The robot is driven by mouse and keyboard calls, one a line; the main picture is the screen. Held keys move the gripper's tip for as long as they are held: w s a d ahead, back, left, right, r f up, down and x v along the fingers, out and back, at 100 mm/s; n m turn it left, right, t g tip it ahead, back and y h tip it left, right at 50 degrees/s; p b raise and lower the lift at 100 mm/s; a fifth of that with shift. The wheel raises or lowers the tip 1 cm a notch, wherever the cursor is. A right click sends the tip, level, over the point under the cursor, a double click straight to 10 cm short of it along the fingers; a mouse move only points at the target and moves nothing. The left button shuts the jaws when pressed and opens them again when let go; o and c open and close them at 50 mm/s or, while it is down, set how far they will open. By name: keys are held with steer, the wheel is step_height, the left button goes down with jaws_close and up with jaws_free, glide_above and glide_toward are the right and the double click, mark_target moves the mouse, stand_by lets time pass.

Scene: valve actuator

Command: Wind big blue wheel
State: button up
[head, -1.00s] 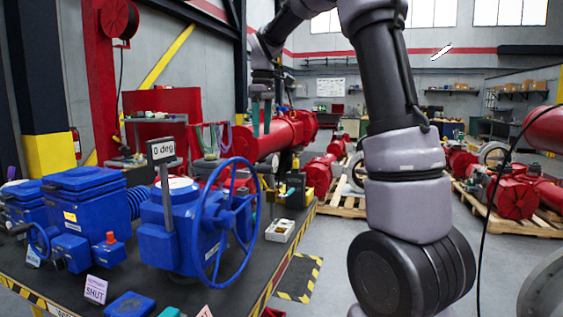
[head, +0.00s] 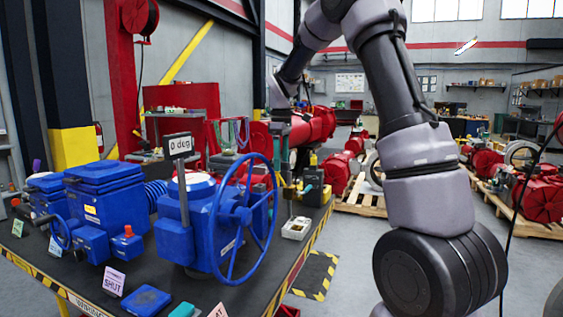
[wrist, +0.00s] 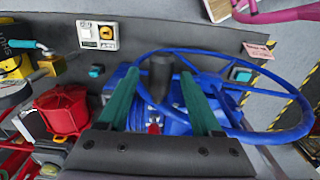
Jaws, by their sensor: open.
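The big blue wheel (head: 243,216) stands upright on the right side of the blue valve actuator (head: 196,226) in the head view. A sign (head: 178,146) above the actuator reads "0 deg". My gripper (head: 281,118) hangs above and behind the wheel. In the wrist view its two teal fingers (wrist: 160,105) are spread apart with nothing clamped between them. The blue wheel (wrist: 290,133) lies beyond the fingertips, its rim reaching to the right. A dark cylinder (wrist: 161,75) shows between the fingers; I cannot tell how far it is from them.
A dark bench (head: 270,262) with striped edges carries the actuator, a smaller blue unit (head: 103,196), a "SHUT" card (head: 114,281) and a pale switch box (head: 296,228). A red round part (wrist: 64,110) shows left in the wrist view.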

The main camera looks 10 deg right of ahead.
steer(key=shift+f, duration=0.15)
jaws_close()
stand_by(1.4)
